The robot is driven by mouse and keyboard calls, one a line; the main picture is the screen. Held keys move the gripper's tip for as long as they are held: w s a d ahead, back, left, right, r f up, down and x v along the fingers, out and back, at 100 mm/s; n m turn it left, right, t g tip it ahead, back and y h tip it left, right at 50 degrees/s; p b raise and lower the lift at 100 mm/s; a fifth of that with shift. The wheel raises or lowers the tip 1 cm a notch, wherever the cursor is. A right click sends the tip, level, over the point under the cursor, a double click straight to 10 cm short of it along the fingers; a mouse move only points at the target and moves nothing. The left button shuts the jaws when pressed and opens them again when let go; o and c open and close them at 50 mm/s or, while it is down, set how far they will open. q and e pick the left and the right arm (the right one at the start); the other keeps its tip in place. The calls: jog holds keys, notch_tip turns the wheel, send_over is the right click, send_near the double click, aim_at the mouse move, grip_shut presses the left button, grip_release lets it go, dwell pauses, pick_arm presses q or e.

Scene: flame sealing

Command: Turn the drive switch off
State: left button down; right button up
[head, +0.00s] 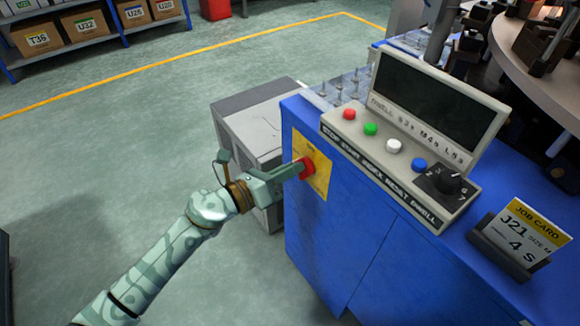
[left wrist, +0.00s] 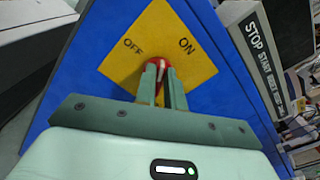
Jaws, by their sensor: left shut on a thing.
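The drive switch is a red knob (head: 307,167) on a yellow plate (head: 322,172) on the side of the blue machine cabinet. In the left wrist view the knob (left wrist: 157,66) sits below the words OFF, on the left, and ON, on the right. A pale mark on the knob points roughly up, between the two words; its exact angle is hard to tell. My left gripper (head: 300,169) is shut on the knob, with one finger on each side of it, as the left wrist view (left wrist: 161,80) shows. My right gripper is not in view.
A control panel (head: 330,130) with several coloured buttons and a black dial (head: 452,185) stands on the blue cabinet (head: 345,245). A job card (head: 522,235) stands at the right. A grey box (head: 246,125) is behind the gripper. The floor at left is clear.

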pick_arm(q)
jog(key=n+p, duration=0.1)
jog(key=n, duration=0.3)
jog(key=n+p, duration=0.2)
jog(key=n, duration=0.1)
jog(key=f+n+p, duration=0.1)
jog(key=n, duration=0.3)
jog(key=shift+w+a+f+n+p, duration=0.1)
jog(key=shift+w+a+n+p, duration=0.15)
jog(key=shift+n+p, duration=0.05)
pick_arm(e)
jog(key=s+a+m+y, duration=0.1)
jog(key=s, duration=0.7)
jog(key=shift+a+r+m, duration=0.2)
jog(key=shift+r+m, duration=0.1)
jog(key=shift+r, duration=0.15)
